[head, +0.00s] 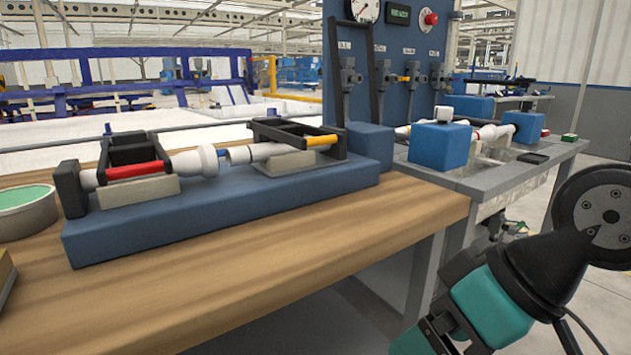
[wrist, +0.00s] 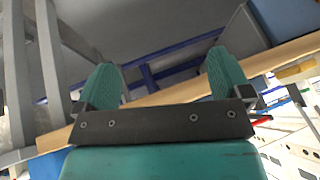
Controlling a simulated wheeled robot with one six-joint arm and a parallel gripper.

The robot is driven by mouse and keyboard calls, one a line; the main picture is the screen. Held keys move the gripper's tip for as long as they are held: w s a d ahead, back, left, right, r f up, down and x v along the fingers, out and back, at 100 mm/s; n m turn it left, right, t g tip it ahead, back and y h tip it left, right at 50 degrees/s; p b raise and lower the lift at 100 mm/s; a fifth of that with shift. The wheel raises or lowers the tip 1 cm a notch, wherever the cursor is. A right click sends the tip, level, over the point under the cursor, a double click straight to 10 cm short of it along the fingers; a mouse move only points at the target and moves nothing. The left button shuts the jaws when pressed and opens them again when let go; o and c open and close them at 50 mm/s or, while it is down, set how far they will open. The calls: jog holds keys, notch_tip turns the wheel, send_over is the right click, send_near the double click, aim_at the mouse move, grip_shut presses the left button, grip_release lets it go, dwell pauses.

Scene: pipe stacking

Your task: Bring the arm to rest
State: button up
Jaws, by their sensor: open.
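My gripper (wrist: 165,78) is open and empty in the wrist view, its two teal fingers apart with nothing between them. In the head view its teal body is at the lower right, in front of the wooden bench (head: 400,215) and beyond its right end; the fingertips are not clear there. My gripper is clear of the white pipe assembly (head: 195,163), which lies on a blue fixture (head: 225,217) on the bench. The assembly has a red section (head: 137,170) at left and a yellow band (head: 322,140) at right.
A round green-topped container (head: 27,212) stands at the bench's left edge. A grey side table (head: 520,175) behind carries blue blocks (head: 440,146) and another white pipe. A blue gauge panel (head: 395,60) rises behind. Open floor shows at the far right.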

jog(key=s+d+g+h, duration=0.2)
jog(key=s+d+g, duration=0.1)
jog(key=s, duration=0.1)
notch_tip(320, 180, up, 32)
jog(key=p, duration=3.3)
jog(key=shift+s+a, duration=0.15)
jog(key=shift+a, duration=0.05)
